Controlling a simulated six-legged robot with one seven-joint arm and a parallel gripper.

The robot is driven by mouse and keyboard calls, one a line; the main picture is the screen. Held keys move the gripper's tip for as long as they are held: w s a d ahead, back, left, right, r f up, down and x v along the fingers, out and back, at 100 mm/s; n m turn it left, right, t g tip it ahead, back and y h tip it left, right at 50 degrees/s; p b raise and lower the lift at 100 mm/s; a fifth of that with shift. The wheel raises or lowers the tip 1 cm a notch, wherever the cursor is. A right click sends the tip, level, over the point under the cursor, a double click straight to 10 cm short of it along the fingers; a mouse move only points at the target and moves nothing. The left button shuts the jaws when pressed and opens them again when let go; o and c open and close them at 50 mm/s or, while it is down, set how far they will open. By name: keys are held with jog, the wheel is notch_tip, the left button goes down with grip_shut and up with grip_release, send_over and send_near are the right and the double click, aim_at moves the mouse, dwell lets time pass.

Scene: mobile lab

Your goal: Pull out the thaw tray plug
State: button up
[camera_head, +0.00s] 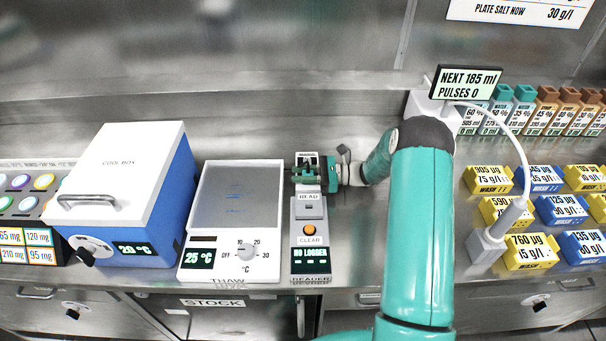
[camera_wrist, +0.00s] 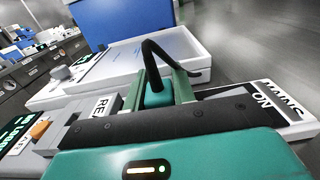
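The thaw tray (camera_head: 281,220) is a white unit with a grey basin and a dial, and its display reads 25 °C. Its white rim also shows in the wrist view (camera_wrist: 90,92). My gripper (camera_head: 306,172) is at the back end of the reader, right of the tray. In the wrist view its pale green fingers (camera_wrist: 160,90) stand on either side of a teal block, seemingly the plug (camera_wrist: 157,96), with a black cord arching up from it. Whether the fingers press on it cannot be made out. The plug's lower part and its socket are hidden.
The reader (camera_head: 310,212) has READ and CLEAR buttons and shows NO LOGGER. A cool box (camera_head: 125,165) stands left of the tray. A dispenser with a white hose (camera_head: 515,145), bottles and several yellow and blue boxes (camera_head: 530,250) are at right. A labelled plate (camera_wrist: 265,105) lies beside the fingers.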

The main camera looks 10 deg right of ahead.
jog(key=c, duration=0.5)
jog(key=shift+o, duration=0.2)
jog(key=shift+r, duration=0.45)
grip_shut()
jog(key=shift+r, duration=1.6)
